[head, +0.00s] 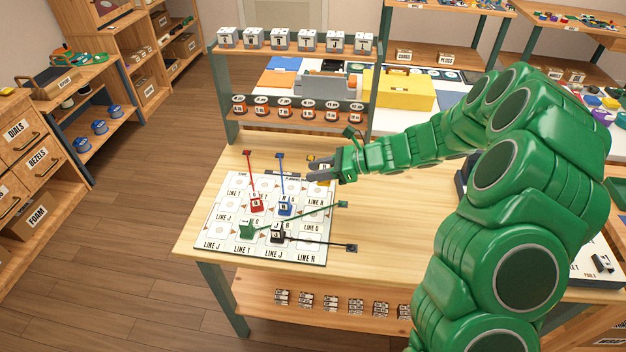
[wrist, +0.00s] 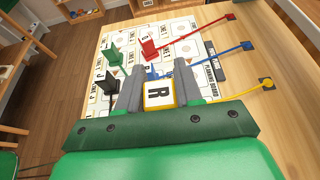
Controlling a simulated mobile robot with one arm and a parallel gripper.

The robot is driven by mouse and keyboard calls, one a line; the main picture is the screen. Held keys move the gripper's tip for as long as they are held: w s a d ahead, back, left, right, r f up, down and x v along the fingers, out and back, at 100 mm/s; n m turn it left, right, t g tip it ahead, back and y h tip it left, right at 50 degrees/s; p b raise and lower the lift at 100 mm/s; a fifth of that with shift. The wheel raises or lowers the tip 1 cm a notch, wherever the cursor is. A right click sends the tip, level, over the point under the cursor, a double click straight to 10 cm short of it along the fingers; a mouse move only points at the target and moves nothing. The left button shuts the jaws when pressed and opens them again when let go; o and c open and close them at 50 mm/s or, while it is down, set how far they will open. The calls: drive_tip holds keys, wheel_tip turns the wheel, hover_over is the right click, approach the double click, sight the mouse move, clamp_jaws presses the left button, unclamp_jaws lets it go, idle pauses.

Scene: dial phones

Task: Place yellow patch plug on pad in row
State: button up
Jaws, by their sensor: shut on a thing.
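My gripper (head: 322,170) is above the back right part of the white board (head: 214,243). In the wrist view my gripper (wrist: 160,82) is shut on the yellow plug (wrist: 159,96), which has a letter R on its face. The plug's underside and the board spot below it are hidden. On the board stand a red plug (head: 257,204), a blue plug (head: 285,208), a green plug (head: 246,231) and a black plug (head: 277,235). In the wrist view the blue plug is mostly hidden behind my fingers.
Coloured cords run from the plugs to small end blocks; the yellow cord's end block (wrist: 266,84) lies on the wooden table (head: 400,230). A rack (head: 297,85) with rows of labelled items stands behind the board. The table right of the board is mostly clear.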

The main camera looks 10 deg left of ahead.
drive_tip(key=w+f, duration=0.1)
drive_tip(key=f, duration=0.1)
drive_tip(key=w+a+f, duration=0.1)
drive_tip(key=w+f, duration=0.1)
drive_tip(key=w+a+f, duration=0.1)
drive_tip(key=w+f, duration=0.1)
drive_tip(key=shift+w, duration=0.15)
drive_tip(key=shift+w+a+f, duration=0.1)
drive_tip(key=shift+w+f, duration=0.15)
drive_tip(key=shift+f, duration=1.55)
drive_tip(key=shift+f, duration=0.15)
drive_tip(key=o, duration=1)
drive_tip(key=shift+o, duration=0.2)
drive_tip(key=shift+d+r, duration=0.2)
drive_tip(key=shift+r, duration=0.05)
drive_tip(key=v, duration=1.1)
drive_tip(key=shift+d, duration=0.3)
